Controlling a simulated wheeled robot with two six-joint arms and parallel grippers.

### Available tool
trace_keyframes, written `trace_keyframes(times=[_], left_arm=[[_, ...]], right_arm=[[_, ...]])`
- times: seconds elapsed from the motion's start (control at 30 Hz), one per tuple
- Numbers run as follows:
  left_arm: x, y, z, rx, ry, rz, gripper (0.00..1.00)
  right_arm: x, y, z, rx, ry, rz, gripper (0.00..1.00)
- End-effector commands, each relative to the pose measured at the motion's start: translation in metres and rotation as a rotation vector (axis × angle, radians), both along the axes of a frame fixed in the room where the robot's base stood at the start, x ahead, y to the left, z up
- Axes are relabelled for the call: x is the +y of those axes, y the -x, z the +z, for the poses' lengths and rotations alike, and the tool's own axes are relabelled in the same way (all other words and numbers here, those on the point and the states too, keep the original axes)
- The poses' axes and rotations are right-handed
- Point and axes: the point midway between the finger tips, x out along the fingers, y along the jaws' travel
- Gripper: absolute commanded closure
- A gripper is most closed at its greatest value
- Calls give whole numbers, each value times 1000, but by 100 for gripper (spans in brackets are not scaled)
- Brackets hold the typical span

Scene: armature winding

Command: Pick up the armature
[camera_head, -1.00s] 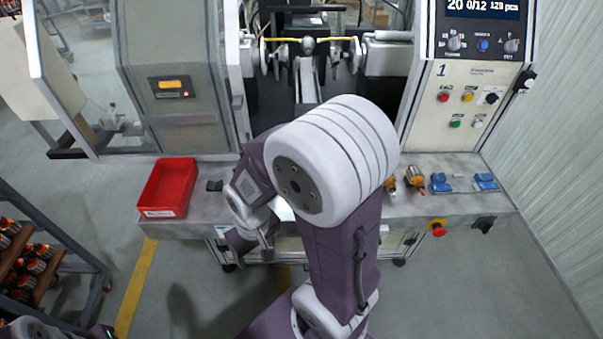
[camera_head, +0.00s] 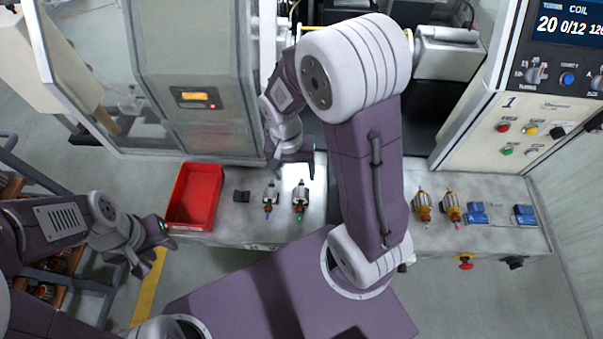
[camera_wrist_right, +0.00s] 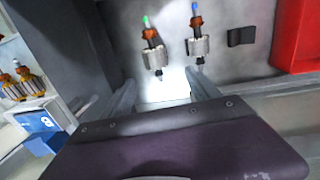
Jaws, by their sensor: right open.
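Two bare-metal armatures lie on the grey bench in front of the machine: a blue-tipped one (camera_head: 270,197) and a green-tipped one (camera_head: 300,197). Two more armatures with copper windings (camera_head: 423,206) (camera_head: 451,208) lie further right. My right gripper (camera_head: 293,168) hangs just behind the first pair, apart from them. In the right wrist view its fingers (camera_wrist_right: 160,88) are spread and empty, with the green-tipped armature (camera_wrist_right: 154,56) ahead between them and the blue-tipped one (camera_wrist_right: 198,46) beside it. My left gripper (camera_head: 154,248) hovers left of the bench; its jaw gap is unclear.
A red bin (camera_head: 193,198) and a small black block (camera_head: 242,197) sit left of the armatures. Blue parts (camera_head: 478,213) lie at the right. A control panel (camera_head: 540,120) and the winding machine stand behind. A rack (camera_head: 70,255) with several armatures is at the left.

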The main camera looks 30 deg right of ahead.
Motion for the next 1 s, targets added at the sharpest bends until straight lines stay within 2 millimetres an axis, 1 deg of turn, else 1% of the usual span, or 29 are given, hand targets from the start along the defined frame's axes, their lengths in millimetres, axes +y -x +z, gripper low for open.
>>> trace_keyframes(times=[0.07, 0.3, 0.43, 0.5, 0.63, 0.7, 0.73, 0.83, 1.0], left_arm=[[0, 0, 0, 1, 0, 0, 64], [0, 1, 7, 1, 0, 0, 64], [0, 0, 7, 1, 0, 0, 64], [0, 0, 11, 1, 0, 0, 64], [0, 0, 19, 0, 0, 0, 64], [0, 0, 16, 0, 0, 0, 64], [0, 0, 16, 0, 0, 0, 64], [0, 0, 16, 1, 0, 0, 64], [0, 0, 16, 1, 0, 0, 64]], right_arm=[[0, 1, -2, 2, 0, 1, 30], [-3, 4, -35, 5, 0, 1, 30], [-3, 4, -40, 2, 0, 1, 30], [-5, 5, -45, 5, 0, 0, 30], [-10, 9, -67, 8, -1, 0, 30], [-10, 10, -81, 6, 0, 1, 30], [-11, 9, -84, 4, 0, 1, 30], [-11, 9, -90, 2, -1, 1, 30], [-11, 9, -90, 0, -1, 1, 30]])
